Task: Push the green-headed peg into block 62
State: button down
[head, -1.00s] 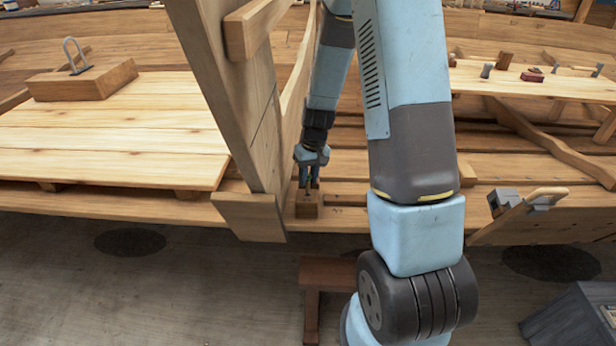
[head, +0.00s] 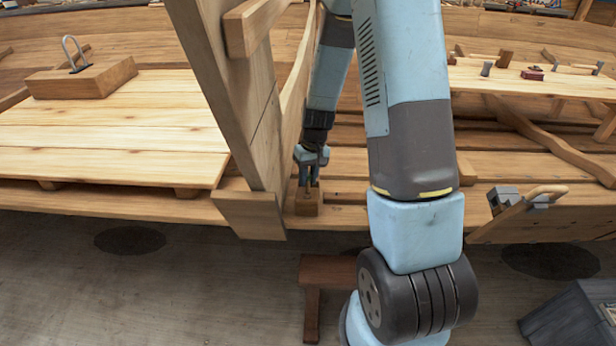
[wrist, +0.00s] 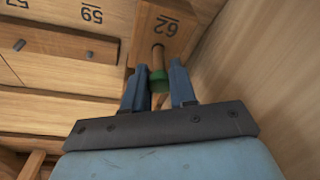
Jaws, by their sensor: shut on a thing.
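Block 62 (wrist: 172,16) is a small wooden block with its number upside down at the top of the wrist view. In the head view the block (head: 308,204) sits on the plank just right of the upright timber. The peg has a pale wooden shaft (wrist: 158,57) and a green head (wrist: 158,80). Its shaft meets the block's face; I cannot tell how deep it sits. My gripper (wrist: 158,92) is shut on the peg, with a blue finger on each side of the green head. In the head view my gripper (head: 309,176) is just above the block.
The large slanted timber (head: 225,95) stands close to the left of my gripper. In the wrist view a wooden wall (wrist: 258,60) rises at right, and numbers 59 (wrist: 92,14) and 57 show at left. A pale plank platform (head: 110,130) lies at left.

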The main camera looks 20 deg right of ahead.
jog(key=shift+s+a+f, duration=0.1)
jog(key=shift+s+f, duration=0.2)
jog(key=shift+f, duration=0.55)
jog(key=c, duration=0.8)
grip_release()
jog(key=shift+w+d+r, duration=0.15)
jog(key=shift+w+r, duration=0.25)
jog(key=shift+r, duration=0.9)
jog(key=shift+w+d+r, duration=0.15)
jog(key=shift+w+r, duration=0.2)
jog(key=shift+r, duration=0.9)
jog(key=shift+w+d+r, duration=0.15)
jog(key=shift+w+r, duration=0.25)
jog(key=shift+r, duration=0.9)
